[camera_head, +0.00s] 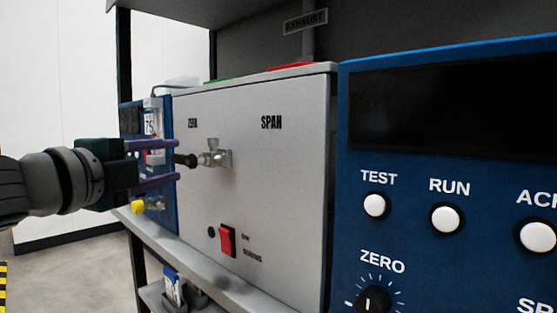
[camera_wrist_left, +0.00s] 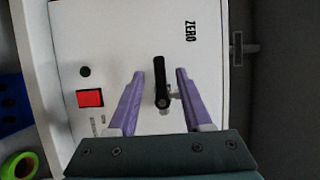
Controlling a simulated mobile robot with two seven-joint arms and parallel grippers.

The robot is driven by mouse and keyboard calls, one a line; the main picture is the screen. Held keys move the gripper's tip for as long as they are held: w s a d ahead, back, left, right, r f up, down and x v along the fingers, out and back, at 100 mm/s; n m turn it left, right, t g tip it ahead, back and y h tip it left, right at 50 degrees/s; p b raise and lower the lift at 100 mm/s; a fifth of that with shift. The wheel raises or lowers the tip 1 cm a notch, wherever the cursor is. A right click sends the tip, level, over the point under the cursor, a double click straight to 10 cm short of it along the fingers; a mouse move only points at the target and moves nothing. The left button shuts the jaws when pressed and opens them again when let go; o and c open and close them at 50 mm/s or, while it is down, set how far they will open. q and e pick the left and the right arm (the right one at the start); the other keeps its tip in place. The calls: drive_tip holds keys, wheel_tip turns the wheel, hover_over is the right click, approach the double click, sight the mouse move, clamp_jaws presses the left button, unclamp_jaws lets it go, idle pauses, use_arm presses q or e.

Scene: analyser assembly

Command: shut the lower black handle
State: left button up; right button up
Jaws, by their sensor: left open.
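A black handle (camera_head: 186,160) sits on a metal valve (camera_head: 212,156) on the front of a light grey box (camera_head: 285,180). My left gripper (camera_head: 178,160), with purple fingers, comes in from the left, one finger above and one below the handle's end. In the left wrist view the black handle (camera_wrist_left: 161,82) lies between the two open fingers (camera_wrist_left: 160,73), with visible gaps on both sides. Only one black handle can be made out. My right gripper is not in view.
A red switch (camera_head: 227,240) is low on the grey box. A blue panel (camera_head: 450,260) with white buttons stands close on the right, and a smaller blue unit (camera_head: 130,122) is behind my left gripper. A shelf edge (camera_head: 190,255) runs below. Open floor is at the lower left.

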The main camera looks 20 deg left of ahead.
use_arm(q)
drive_tip(key=w, duration=0.6)
drive_tip(key=shift+w, duration=0.2)
drive_tip(key=shift+c, duration=0.3)
clamp_jaws()
